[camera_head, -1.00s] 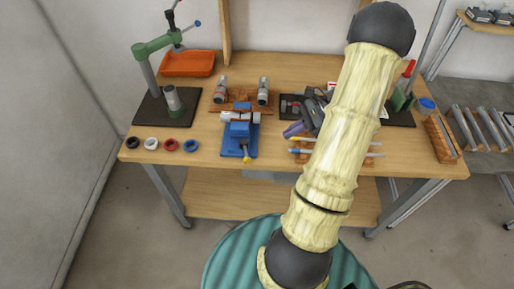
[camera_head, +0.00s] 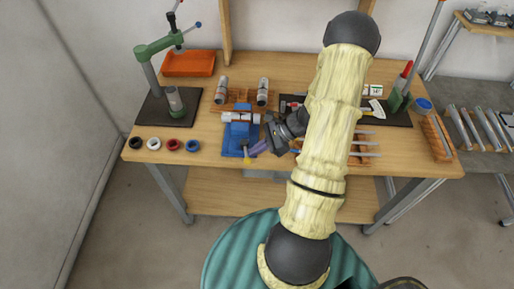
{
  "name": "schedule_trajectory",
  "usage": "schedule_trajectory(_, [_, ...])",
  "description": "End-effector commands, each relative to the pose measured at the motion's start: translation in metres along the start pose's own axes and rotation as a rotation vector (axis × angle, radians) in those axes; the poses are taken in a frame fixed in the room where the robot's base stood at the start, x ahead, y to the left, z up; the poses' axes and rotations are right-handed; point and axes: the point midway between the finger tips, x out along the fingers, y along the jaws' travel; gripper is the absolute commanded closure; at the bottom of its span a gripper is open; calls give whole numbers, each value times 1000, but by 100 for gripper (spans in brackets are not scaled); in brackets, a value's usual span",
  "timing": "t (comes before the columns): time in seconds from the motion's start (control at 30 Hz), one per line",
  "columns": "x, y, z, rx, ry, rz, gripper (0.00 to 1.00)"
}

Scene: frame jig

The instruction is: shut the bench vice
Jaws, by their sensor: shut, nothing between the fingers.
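The blue bench vice (camera_head: 238,133) stands on the workbench left of the middle, with a pale cylindrical part lying across its top. The gap between the vice jaws is too small to judge in this view.
A wooden rack with two grey cylinders (camera_head: 263,92) stands behind the vice. A green press (camera_head: 160,48) and an orange tray (camera_head: 189,63) are at the left. Several coloured rings (camera_head: 173,144) lie along the front left. Rods and tools lie on the right, partly behind my arm.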

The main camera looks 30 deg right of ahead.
Motion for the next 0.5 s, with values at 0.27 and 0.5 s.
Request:
schedule_trajectory(0.27, [7, 4, 3, 0, -2, 2, 100])
schedule_trajectory(0.5, [14, 8, 10, 0, -1, 5, 100])
